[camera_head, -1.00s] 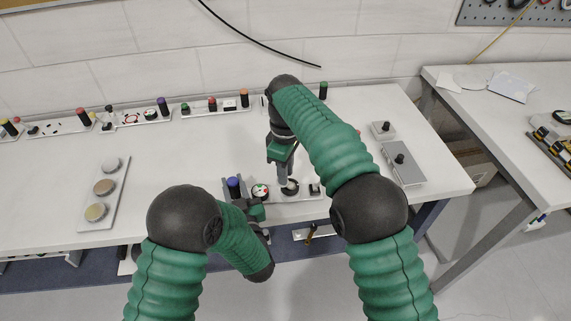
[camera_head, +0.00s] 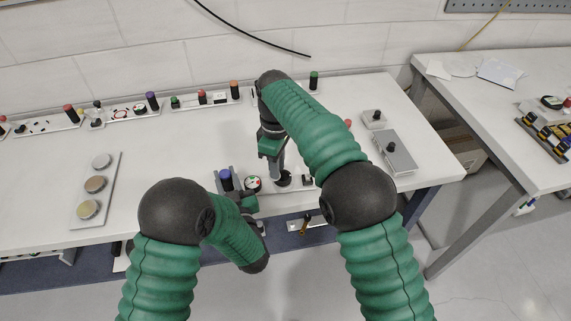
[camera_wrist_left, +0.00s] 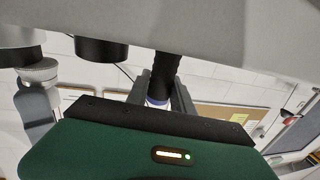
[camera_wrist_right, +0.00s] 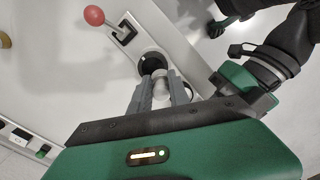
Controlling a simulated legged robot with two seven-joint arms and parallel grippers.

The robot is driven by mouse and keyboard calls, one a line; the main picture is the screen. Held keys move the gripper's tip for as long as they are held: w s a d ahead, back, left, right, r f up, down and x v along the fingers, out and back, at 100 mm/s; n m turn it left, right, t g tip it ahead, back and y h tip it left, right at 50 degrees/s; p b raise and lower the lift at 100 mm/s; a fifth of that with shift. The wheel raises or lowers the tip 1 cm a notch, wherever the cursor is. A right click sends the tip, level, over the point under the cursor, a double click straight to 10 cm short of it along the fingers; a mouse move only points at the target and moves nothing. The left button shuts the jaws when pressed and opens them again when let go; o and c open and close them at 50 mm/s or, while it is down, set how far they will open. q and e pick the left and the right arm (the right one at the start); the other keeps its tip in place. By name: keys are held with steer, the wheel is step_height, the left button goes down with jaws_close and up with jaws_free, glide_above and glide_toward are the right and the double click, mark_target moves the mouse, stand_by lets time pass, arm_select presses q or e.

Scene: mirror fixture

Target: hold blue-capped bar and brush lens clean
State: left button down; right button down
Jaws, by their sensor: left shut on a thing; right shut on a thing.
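The blue-capped bar (camera_head: 297,184) lies near the table's front edge in the head view. Its blue cap (camera_head: 225,175) is at the left end, beside a coloured disc (camera_head: 252,183). My left gripper (camera_head: 228,190) is shut on the blue-capped post (camera_wrist_left: 164,78). A dark round lens mount (camera_head: 284,179) sits right of the disc; it shows in the right wrist view (camera_wrist_right: 151,62). My right gripper (camera_head: 277,172) points down over it, shut on a pale rounded tool (camera_wrist_right: 161,88), apparently the brush. The tip is mostly hidden by the fingers; I cannot tell whether it touches the lens.
Several similar bars with coloured caps (camera_head: 152,101) stand along the back. A tray of three discs (camera_head: 95,184) is at the left. A red-knobbed lever (camera_wrist_right: 94,15) shows beside the lens mount. The middle of the table is clear.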

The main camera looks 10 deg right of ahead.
steer(key=shift+d+r, duration=0.1)
steer(key=shift+r, duration=3.9)
arm_select(q)
steer(key=c, duration=1)
jaws_free()
steer(key=shift+c, duration=0.2)
steer(key=shift+s, duration=0.1)
